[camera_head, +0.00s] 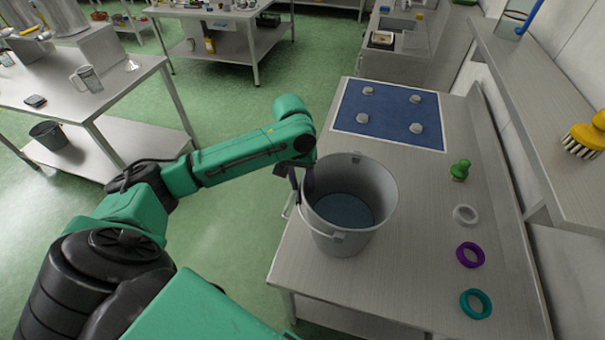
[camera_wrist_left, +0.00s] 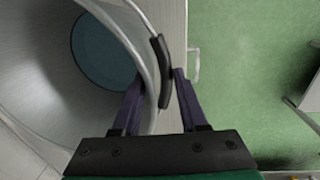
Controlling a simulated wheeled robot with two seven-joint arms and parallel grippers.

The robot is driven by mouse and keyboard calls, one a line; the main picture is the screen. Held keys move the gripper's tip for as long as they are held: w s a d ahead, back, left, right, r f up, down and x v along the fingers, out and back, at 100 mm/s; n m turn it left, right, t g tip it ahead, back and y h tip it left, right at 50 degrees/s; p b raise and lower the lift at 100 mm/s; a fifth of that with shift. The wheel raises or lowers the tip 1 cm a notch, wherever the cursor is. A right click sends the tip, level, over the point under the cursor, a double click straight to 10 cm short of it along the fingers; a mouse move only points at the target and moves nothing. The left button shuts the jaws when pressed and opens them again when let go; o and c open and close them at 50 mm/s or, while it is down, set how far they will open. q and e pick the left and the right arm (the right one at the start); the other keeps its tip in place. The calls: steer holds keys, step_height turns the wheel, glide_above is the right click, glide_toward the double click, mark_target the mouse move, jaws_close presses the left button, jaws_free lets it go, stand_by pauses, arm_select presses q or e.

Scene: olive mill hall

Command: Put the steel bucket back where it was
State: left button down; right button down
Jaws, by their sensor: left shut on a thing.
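The steel bucket (camera_head: 345,240) is upright over the near left part of the steel bench (camera_head: 420,250), its bottom at or very close to the top. Inside it shows a flat grey-blue bottom. My left gripper (camera_head: 302,188) is at its left rim, shut on the bucket. In the left wrist view, my left gripper (camera_wrist_left: 157,75) has one finger inside the bucket (camera_wrist_left: 40,85) and one outside, with the rim and the black handle grip (camera_wrist_left: 161,72) between them. Whether both are pinched I cannot tell. My right gripper is out of view.
A blue mat (camera_head: 390,110) with several pale discs lies at the bench's far end. A green figure (camera_head: 460,170) and white (camera_head: 465,214), purple (camera_head: 470,254) and teal (camera_head: 476,303) rings line the right side. A shelf (camera_head: 545,110) overhangs there. A darker bucket (camera_head: 48,135) sits on a low shelf left.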

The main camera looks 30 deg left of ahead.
arm_select(q)
steer(key=shift+r, duration=0.2)
steer(key=shift+c, duration=2.2)
jaws_free()
steer(key=shift+s+f, duration=0.15)
steer(key=shift+s, duration=0.05)
step_height(320, 180, up, 12)
steer(key=a+b, duration=0.1)
steer(key=b, duration=0.1)
steer(key=shift+s, duration=0.15)
